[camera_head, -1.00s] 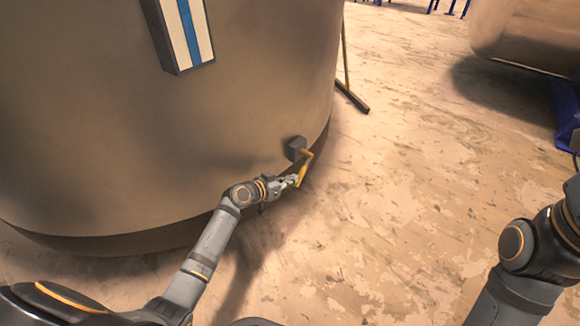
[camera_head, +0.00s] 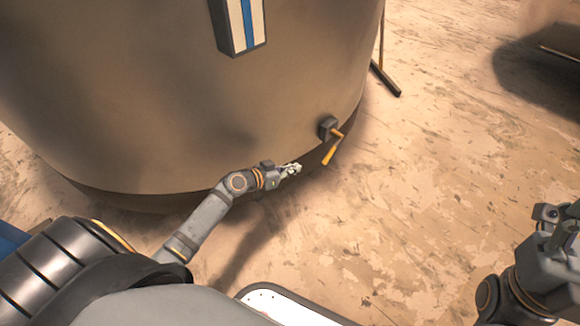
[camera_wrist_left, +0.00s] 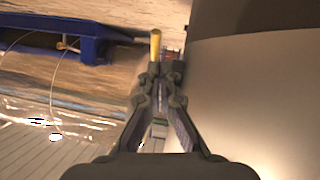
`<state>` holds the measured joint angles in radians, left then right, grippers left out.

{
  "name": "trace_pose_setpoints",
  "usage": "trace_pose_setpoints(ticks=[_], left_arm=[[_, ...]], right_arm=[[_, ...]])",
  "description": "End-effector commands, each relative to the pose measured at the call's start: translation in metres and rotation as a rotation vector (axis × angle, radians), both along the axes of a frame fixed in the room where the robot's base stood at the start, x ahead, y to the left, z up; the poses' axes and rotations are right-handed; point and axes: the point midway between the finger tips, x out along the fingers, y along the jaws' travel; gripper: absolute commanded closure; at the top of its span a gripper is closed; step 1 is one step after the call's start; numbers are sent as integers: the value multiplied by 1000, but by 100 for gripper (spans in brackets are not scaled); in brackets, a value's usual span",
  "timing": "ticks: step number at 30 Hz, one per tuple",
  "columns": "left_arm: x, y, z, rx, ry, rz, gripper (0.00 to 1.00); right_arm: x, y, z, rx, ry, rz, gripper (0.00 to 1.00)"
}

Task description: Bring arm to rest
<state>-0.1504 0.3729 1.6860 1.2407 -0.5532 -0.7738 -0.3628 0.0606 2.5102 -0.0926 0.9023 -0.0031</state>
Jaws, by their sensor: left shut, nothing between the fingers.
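My left arm (camera_head: 205,222) reaches in from the left in the head view, beside the large tan chamber. My left gripper (camera_head: 297,169) is shut and empty. It is apart from the yellow handle (camera_head: 332,152), which sticks out from a dark block on the chamber's lower wall, up and to the right. In the left wrist view the left gripper (camera_wrist_left: 155,75) points toward the yellow handle (camera_wrist_left: 155,44), seen just past the fingertips. Part of my right arm (camera_head: 535,275) shows at the lower right; its fingertips cannot be made out.
The large tan cylindrical chamber (camera_head: 190,90) fills the upper left, with a blue-and-white striped box (camera_head: 240,25) on its wall. A dark stand foot (camera_head: 386,80) is on the floor beside it. A blue frame (camera_wrist_left: 60,42) shows in the wrist view.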

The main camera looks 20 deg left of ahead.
Motion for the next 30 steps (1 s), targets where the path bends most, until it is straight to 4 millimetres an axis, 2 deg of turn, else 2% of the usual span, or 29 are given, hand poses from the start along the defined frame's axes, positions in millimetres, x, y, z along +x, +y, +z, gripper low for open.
trace_pose_setpoints(ticks=[3, 12, 14, 15, 17, 20, 21, 24, 30], left_arm=[[-7, 4, 0, 1, 0, -1, 100], [-8, 4, 0, -1, -1, -1, 100], [-9, 3, 3, 1, -3, 3, 100], [-10, 1, 12, 5, -11, 12, 100], [-13, -4, 36, 15, -36, 40, 100], [-24, -15, 111, 34, -138, 137, 100], [-29, -17, 141, 38, -188, 178, 100], [-41, -19, 205, 39, -308, 259, 100], [-63, -18, 297, 32, -484, 345, 100]], right_arm=[[0, 0, 2, 1, -1, 1, 46], [0, 0, 2, 2, 0, 1, 46], [2, -1, 4, 4, 6, 1, 46], [7, -2, 8, 9, 34, 0, 46], [25, -4, 16, 18, 120, -2, 46], [74, -10, 21, 43, 378, -10, 46], [92, -12, 15, 52, 486, -13, 46], [124, -16, -8, 69, 704, -15, 46], [153, -19, -47, 86, 983, -15, 46]])
